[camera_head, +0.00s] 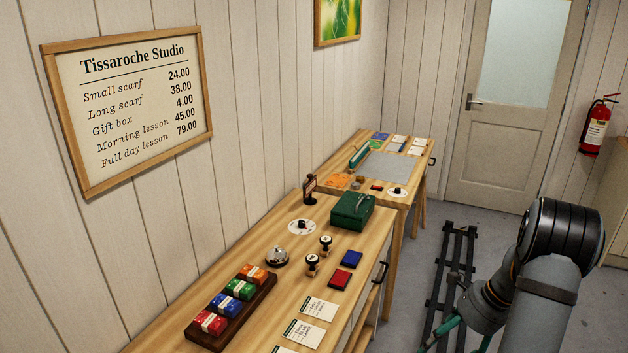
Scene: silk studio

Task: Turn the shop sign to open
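A small dark sign on a stand (309,187), with a reddish face, stands upright near the wall at the back of the nearer wooden counter. It is seen almost edge-on, and its lettering is too small to read. My arm comes in at the lower right, over the floor beside the counter. The end of my arm, with dark and teal parts, is at the bottom edge and partly cut off; my gripper (462,338) seems to be there, well apart from the sign. Its fingers do not show clearly.
A green box (352,210) stands just right of the sign. A round white dial (302,227), a bell (277,257), stamps (312,265), ink pads (340,279) and a wooden tray (208,338) share the counter. A second table (408,197) stands behind. Floor rails (447,270) run alongside.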

